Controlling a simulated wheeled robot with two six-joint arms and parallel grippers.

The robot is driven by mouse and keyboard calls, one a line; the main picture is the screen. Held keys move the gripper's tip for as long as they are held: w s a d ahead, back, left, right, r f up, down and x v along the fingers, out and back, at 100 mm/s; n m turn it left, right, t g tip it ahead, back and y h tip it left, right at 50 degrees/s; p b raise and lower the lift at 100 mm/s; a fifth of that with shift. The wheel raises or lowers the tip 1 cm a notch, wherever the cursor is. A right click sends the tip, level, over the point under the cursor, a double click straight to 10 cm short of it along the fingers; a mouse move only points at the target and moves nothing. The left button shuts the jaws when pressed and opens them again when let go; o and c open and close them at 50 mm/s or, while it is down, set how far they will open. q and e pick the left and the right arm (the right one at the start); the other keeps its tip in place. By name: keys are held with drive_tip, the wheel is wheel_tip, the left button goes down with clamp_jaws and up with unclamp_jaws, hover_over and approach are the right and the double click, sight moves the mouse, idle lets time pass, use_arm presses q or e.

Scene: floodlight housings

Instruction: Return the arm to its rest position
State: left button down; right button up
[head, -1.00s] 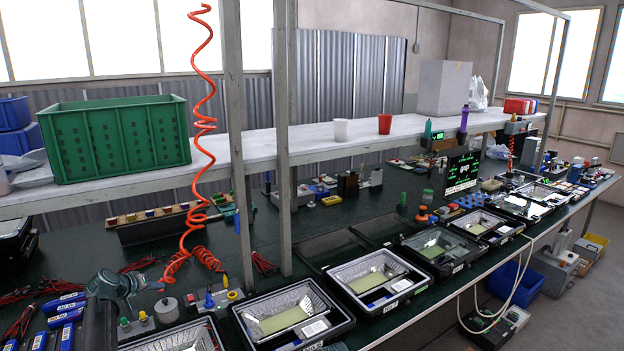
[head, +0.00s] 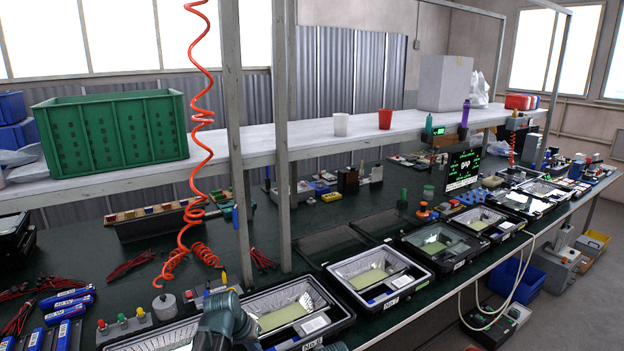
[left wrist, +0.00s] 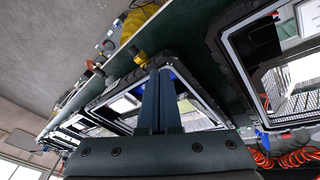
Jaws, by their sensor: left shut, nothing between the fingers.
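In the left wrist view my left gripper (left wrist: 160,72) has its two dark fingers together, with nothing between them. Behind the fingers are a floodlight housing and the table edge, tilted in this view. In the head view a teal part of my left arm (head: 226,322) shows at the bottom edge, in front of an open floodlight housing (head: 250,302) and covering its left corner. The fingertips cannot be made out there. My right gripper is not seen; a small dark teal piece at the bottom edge is too cut off to name.
More floodlight housings (head: 337,277) line the front edge of the green bench. Blue battery-like packs (head: 64,310) lie at the left. An orange coiled hose (head: 200,160) hangs over the bench. Two shelf posts (head: 283,200) stand behind the housings. A green crate (head: 110,140) sits on the shelf.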

use_arm(q)
drive_tip(key=s+d+m+g+y, duration=0.1)
drive_tip(key=s+d, duration=0.2)
drive_tip(key=s, duration=0.3)
drive_tip(key=s+d+f+m+g+y, duration=0.1)
drive_tip(key=s+d, duration=0.1)
drive_tip(key=s, duration=0.5)
drive_tip(key=s+d+f+m+g+y+b, duration=0.1)
drive_tip(key=s+d+y, duration=0.1)
drive_tip(key=s, duration=0.5)
drive_tip(key=shift+d+f, duration=0.25)
drive_tip(key=shift+d, duration=0.6)
